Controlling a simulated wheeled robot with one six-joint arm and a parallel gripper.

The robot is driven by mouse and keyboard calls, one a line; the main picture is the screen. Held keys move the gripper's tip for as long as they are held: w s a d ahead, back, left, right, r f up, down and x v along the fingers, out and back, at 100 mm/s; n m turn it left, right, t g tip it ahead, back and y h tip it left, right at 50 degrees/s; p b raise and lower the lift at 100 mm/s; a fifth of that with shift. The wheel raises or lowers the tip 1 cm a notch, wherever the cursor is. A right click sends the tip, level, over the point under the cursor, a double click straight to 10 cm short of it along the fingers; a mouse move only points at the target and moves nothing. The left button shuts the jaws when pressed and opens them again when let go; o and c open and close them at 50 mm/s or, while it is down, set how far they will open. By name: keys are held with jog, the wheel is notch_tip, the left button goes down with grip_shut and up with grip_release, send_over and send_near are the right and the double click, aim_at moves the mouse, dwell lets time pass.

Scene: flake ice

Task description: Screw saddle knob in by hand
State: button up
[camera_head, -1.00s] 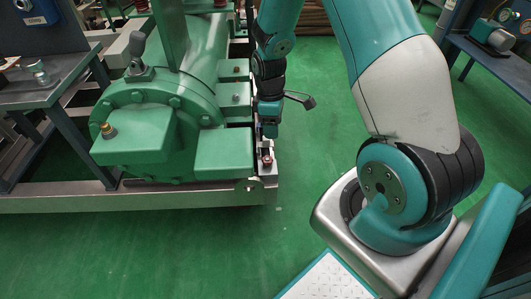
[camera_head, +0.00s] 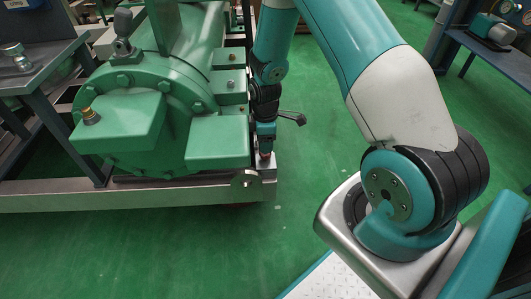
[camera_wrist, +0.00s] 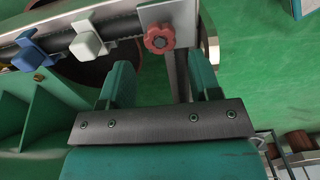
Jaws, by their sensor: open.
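The saddle knob (camera_wrist: 159,39) is red with a lobed rim. It sits on a grey metal plate (camera_wrist: 178,14) at the end of a rail in the wrist view. In the head view the red knob (camera_head: 265,155) shows just below my gripper (camera_head: 265,142), at the right end of the green machine. In the wrist view my gripper (camera_wrist: 160,78) is open, its two teal fingers apart with nothing between them. The knob appears just beyond the fingertips, between their lines, and I see no contact. How deep its thread sits is hidden.
A blue clip (camera_wrist: 31,54) and a white clip (camera_wrist: 88,42) sit along the rail left of the knob. The green machine (camera_head: 215,140) stands close left of my arm on a metal frame (camera_head: 150,194). Green floor to the right is open.

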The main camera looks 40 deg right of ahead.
aim_at(265, 155)
jog(key=shift+f+b, duration=1.7)
jog(key=shift+f, duration=0.65)
jog(key=c, duration=0.7)
jog(key=shift+r+m+p, duration=0.2)
jog(key=shift+m+p, duration=0.25)
jog(key=shift+m, duration=0.45)
jog(key=m+p, duration=0.1)
jog(key=m, duration=0.2)
jog(key=shift+m, duration=0.4)
jog(key=m+p, duration=0.1)
jog(key=m, duration=0.4)
jog(key=shift+m, duration=0.3)
jog(key=shift+f+m+p, duration=0.15)
jog(key=shift+m+p, duration=0.2)
jog(key=shift+m, duration=0.85)
jog(key=o, duration=0.7)
jog(key=shift+c, duration=0.2)
